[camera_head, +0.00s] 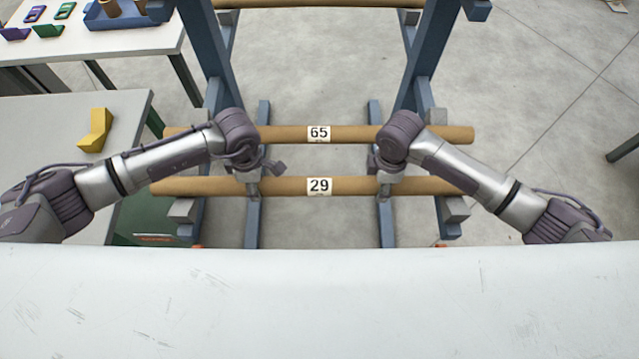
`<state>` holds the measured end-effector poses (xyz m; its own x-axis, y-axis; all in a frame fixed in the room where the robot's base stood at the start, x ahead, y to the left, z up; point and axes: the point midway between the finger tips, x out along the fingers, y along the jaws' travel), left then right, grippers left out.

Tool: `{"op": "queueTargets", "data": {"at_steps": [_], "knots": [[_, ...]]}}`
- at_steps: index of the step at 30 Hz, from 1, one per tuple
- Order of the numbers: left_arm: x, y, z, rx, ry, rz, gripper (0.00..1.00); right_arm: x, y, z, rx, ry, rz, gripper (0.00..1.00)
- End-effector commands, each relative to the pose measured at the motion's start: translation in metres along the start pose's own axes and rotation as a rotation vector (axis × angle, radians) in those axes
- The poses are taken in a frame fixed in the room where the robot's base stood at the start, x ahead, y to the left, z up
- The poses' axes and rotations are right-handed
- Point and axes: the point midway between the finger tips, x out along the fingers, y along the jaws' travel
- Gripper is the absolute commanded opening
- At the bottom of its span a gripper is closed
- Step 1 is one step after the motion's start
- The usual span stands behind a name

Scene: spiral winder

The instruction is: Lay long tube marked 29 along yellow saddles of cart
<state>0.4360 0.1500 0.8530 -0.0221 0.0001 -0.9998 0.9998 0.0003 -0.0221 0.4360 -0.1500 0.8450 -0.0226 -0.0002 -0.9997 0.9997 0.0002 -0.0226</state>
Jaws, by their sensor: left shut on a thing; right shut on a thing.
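The long brown tube marked 29 (345,186) lies level across the picture in front of the blue rack (222,60). My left gripper (253,190) is shut on tube 29 left of its label. My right gripper (384,190) is shut on the same tube right of its label. Whether the tube still touches the rack's supports cannot be told. A yellow V-shaped saddle (96,130) shows on the grey surface (40,140) at the left. No second saddle is seen.
Another brown tube, marked 65 (350,134), lies on the rack just behind tube 29. A white table (130,42) with a blue tray (130,20) and small coloured parts stands at the top left. A white surface (320,305) fills the bottom. Open floor (550,110) lies at the right.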

Motion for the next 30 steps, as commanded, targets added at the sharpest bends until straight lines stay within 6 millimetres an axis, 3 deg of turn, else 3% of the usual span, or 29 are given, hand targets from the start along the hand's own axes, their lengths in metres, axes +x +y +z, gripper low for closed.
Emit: {"op": "queueTargets", "data": {"at_steps": [8, 21, 30], "knots": [[-0.006, 0.001, 0.0, 0.0, 0.0, 0.001, 0.04, -0.006, 0.0, 0.0, 0.0, 0.0, 0.001, 0.04], [-0.048, -0.001, 0.0, 0.0, 0.0, 0.001, 0.04, -0.048, -0.001, 0.0, 0.001, -0.001, 0.001, 0.04], [-0.05, -0.001, 0.0, 0.0, 0.0, 0.001, 0.04, -0.05, -0.001, 0.0, 0.001, -0.001, 0.0, 0.04]]}}
